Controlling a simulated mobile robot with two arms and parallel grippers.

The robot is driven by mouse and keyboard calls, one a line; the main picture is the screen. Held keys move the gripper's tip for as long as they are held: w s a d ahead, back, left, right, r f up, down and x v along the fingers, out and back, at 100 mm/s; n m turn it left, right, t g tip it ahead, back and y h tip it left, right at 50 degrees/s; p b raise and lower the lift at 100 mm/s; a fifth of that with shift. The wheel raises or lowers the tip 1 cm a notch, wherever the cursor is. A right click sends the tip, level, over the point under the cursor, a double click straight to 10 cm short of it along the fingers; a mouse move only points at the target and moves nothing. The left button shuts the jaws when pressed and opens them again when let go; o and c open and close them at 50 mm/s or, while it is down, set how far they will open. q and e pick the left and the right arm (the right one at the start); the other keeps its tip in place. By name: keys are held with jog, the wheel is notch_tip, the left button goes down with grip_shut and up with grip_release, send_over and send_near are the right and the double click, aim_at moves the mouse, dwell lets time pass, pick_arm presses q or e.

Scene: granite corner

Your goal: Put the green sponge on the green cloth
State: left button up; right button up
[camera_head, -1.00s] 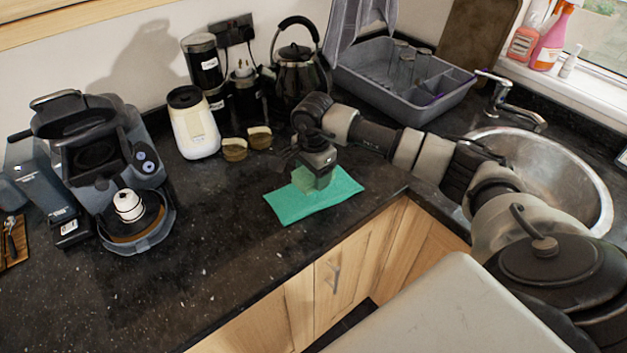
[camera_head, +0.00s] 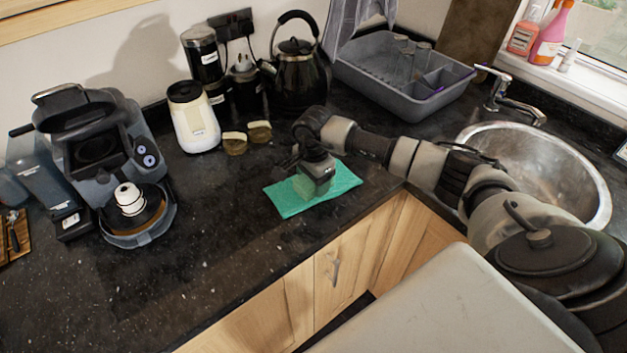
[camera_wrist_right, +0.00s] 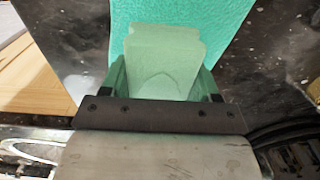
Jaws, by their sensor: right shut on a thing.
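The green cloth (camera_head: 343,184) lies flat on the dark granite counter near its front edge; it also shows in the right wrist view (camera_wrist_right: 232,22). The pale green sponge (camera_head: 312,187) is at my right gripper (camera_head: 316,176), over the cloth. In the right wrist view the sponge (camera_wrist_right: 163,62) sits between the fingers of my right gripper (camera_wrist_right: 165,85), which is shut on it. The sponge is very close to the cloth; I cannot tell whether it touches. My left gripper is not in view.
A coffee machine (camera_head: 98,150) stands at the left. A grey dish rack (camera_head: 385,85) and the sink (camera_head: 540,165) are at the right. The front-left counter is clear.

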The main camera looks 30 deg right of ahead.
jog(key=shift+s+a+f, duration=0.1)
jog(key=shift+s+f, duration=0.1)
jog(key=shift+f, duration=0.05)
jog(key=o, duration=0.6)
jog(key=shift+c, duration=0.2)
jog(key=o, duration=0.3)
jog(key=shift+w+f, duration=0.15)
jog(key=shift+f, duration=0.1)
jog(key=shift+o, duration=0.2)
jog(key=shift+r+p, duration=0.45)
jog(key=shift+p, duration=0.1)
jog(key=shift+r+p, duration=0.45)
jog(key=shift+r, duration=0.05)
jog(key=shift+w+r+b, duration=0.1)
jog(key=shift+r+b, duration=0.5)
jog(key=shift+b, duration=0.15)
notch_tip(320, 180, up, 10)
jog(key=b, duration=0.2)
jog(key=shift+r, duration=0.25)
